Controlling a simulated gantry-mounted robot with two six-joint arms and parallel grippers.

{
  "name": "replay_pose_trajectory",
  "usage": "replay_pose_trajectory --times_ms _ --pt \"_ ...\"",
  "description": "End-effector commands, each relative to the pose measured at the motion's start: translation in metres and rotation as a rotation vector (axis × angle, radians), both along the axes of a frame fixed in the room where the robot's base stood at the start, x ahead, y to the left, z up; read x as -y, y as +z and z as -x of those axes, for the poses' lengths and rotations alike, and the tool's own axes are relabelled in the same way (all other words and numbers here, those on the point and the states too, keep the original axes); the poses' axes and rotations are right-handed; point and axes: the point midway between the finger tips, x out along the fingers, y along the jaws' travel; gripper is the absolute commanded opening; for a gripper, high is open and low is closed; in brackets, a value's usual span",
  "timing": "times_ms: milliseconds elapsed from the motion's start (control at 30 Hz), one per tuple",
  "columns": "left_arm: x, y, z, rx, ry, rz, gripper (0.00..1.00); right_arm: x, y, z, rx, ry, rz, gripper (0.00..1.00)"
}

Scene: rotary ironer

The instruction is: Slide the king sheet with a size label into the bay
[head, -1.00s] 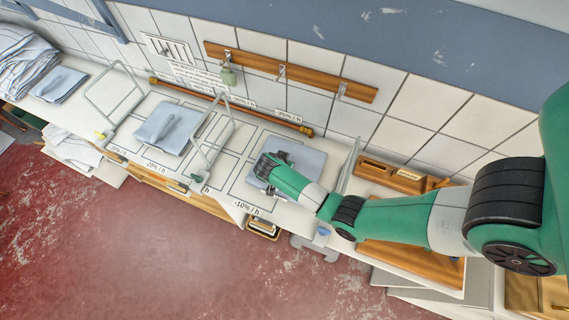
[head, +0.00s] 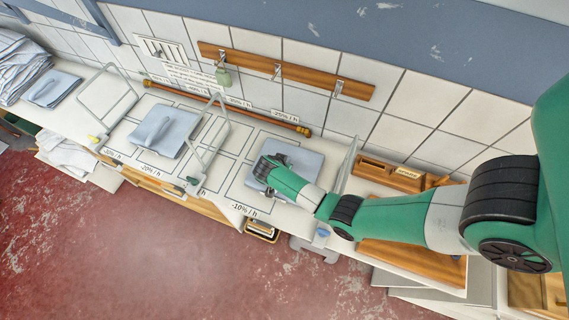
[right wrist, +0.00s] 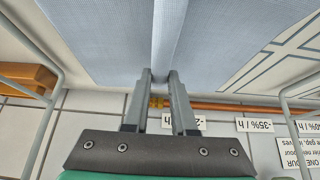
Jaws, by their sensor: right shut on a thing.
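A folded blue-grey sheet (head: 308,163) lies on the counter in the bay marked -10% / h (head: 244,210). My right gripper (head: 268,168) is over its left part. In the right wrist view my right gripper (right wrist: 160,80) is shut on a raised fold of the blue sheet (right wrist: 105,35). A second folded blue-grey sheet (head: 172,142) with a raised ridge lies in the bay to the left, marked -20% / h. A third (head: 50,90) lies at the far left of the counter. I can make out no size label on any sheet. My left gripper is not in view.
A copper-coloured rail (head: 230,108) runs along the wall. Striped linen (head: 18,66) is piled at the far left. A wooden tray (head: 390,176) sits to the right.

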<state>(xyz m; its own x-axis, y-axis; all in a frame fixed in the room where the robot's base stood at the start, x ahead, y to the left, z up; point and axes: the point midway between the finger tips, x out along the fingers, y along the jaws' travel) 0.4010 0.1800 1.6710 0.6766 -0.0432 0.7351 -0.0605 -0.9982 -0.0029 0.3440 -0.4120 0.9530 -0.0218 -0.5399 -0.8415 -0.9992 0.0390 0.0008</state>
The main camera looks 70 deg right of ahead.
Motion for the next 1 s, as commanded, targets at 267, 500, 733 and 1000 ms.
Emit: replay_pose_trajectory --times_ms 267,500,733,1000 --pt "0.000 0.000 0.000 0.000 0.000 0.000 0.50 0.000 0.000 0.000 0.001 0.000 0.001 0.60" --pt "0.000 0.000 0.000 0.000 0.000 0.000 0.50 0.000 -0.002 0.000 -0.001 -0.001 -0.001 0.60" --pt "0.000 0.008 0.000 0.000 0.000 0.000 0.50 -0.013 0.021 -0.001 0.003 0.003 0.001 0.60" --pt "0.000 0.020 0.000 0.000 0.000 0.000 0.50 -0.047 0.074 -0.003 0.005 0.004 0.000 0.60"
